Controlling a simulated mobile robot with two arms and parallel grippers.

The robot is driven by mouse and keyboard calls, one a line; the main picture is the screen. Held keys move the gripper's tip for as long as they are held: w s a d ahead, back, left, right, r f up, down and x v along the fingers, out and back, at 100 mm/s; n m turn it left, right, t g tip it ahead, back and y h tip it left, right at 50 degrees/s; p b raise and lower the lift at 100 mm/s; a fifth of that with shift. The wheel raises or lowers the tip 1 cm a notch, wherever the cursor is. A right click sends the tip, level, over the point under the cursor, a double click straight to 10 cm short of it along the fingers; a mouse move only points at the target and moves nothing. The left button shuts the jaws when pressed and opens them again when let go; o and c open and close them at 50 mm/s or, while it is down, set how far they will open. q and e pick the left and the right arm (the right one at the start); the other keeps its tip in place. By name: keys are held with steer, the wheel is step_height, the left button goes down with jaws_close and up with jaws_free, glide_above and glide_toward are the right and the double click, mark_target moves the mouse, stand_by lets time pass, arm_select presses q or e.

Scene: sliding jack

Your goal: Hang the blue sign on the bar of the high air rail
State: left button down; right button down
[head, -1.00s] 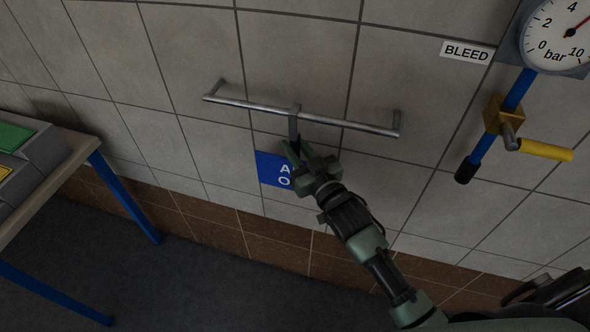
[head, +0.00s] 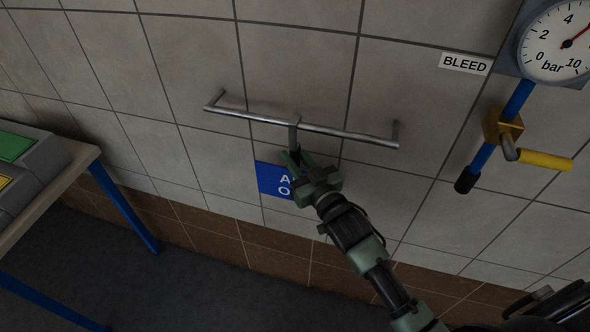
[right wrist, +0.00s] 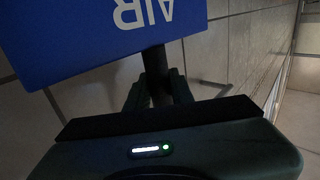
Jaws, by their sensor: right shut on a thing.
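The blue sign (head: 270,178) hangs from a narrow grey hanger strap (head: 294,136) in front of the tiled wall. My right gripper (head: 296,160) is shut on the strap, just above the sign, and hides part of the sign's right side. The strap's top end overlaps the middle of the steel bar (head: 345,133) and pokes slightly above it. I cannot tell whether it is hooked over the bar or only in front of it. In the right wrist view the sign (right wrist: 95,35) reads "AIR" upside down, with the strap (right wrist: 155,75) between the fingers. My left gripper is not in view.
A pressure gauge (head: 560,45), a "BLEED" label (head: 465,63) and a blue pipe with a yellow-handled valve (head: 543,160) are on the wall to the right. A table (head: 75,165) with grey, green and yellow boxes stands at the left.

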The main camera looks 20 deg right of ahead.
mark_target(297, 150)
steer(key=shift+r, duration=0.1)
step_height(297, 150, up, 3)
steer(key=shift+s+r+b, duration=0.1)
steer(key=shift+r+b, duration=0.1)
steer(key=shift+b, duration=0.4)
steer(key=s+d+b, duration=0.3)
steer(key=s+b, duration=0.1)
steer(key=s, duration=1.3)
steer(key=shift+s+d, duration=0.2)
steer(key=shift+s, duration=0.1)
steer(key=shift+f, duration=0.1)
